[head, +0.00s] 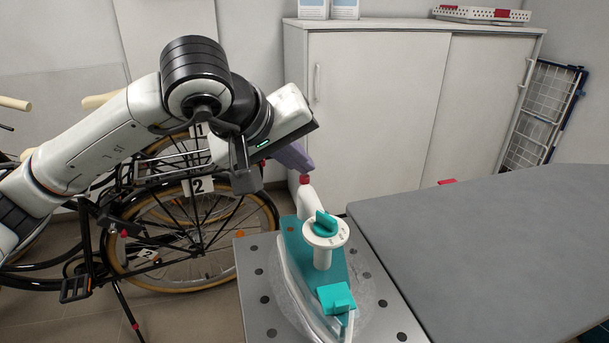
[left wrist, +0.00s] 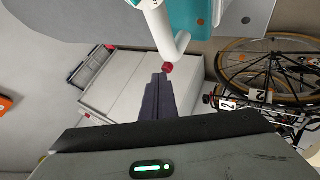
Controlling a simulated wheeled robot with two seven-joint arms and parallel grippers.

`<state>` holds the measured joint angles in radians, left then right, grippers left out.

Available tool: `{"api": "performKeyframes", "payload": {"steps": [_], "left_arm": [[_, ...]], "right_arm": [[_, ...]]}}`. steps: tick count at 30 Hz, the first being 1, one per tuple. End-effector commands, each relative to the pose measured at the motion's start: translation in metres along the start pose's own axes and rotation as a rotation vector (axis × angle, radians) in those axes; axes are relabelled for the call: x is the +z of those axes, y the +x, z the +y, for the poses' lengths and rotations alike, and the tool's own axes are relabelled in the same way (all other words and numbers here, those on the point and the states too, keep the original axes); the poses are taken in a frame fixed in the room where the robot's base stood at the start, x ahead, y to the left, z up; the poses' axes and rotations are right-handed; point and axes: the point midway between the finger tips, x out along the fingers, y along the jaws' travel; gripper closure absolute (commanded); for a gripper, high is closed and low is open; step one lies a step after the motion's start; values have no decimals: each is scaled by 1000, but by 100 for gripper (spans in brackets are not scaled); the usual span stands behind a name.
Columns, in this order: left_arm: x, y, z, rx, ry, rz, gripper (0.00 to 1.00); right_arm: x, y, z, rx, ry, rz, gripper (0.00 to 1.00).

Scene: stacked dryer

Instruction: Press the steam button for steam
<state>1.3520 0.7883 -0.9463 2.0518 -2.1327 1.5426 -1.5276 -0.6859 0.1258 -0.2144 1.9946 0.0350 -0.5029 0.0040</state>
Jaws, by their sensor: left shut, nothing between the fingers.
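A teal and white steam iron (head: 335,270) rests on a perforated metal plate, with a teal dial on a white disc. The red steam button (head: 304,179) sits at the far end of its white handle (head: 311,202). My left gripper (head: 306,166) is shut and empty, its dark purple fingertips just above and behind the red button. In the left wrist view, the fingertips (left wrist: 160,78) lie right beside the red button (left wrist: 168,67). I cannot tell whether they touch it. My right gripper is not in view.
The metal plate (head: 254,299) joins a grey ironing board (head: 480,245) on the right. A white cabinet (head: 380,100) stands behind. A bicycle (head: 190,240) stands behind my left arm. A folded wire rack (head: 540,115) leans at the far right.

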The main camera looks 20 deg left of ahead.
Motion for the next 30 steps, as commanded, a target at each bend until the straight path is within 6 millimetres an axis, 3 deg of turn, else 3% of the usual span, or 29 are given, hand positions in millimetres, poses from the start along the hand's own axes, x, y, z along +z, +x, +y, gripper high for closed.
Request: {"api": "performKeyframes", "payload": {"steps": [15,30], "left_arm": [[2,2,-2,-4,0,-4,100],[-7,-10,7,-3,0,-3,100]], "right_arm": [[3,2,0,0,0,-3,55],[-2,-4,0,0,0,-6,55]]}}
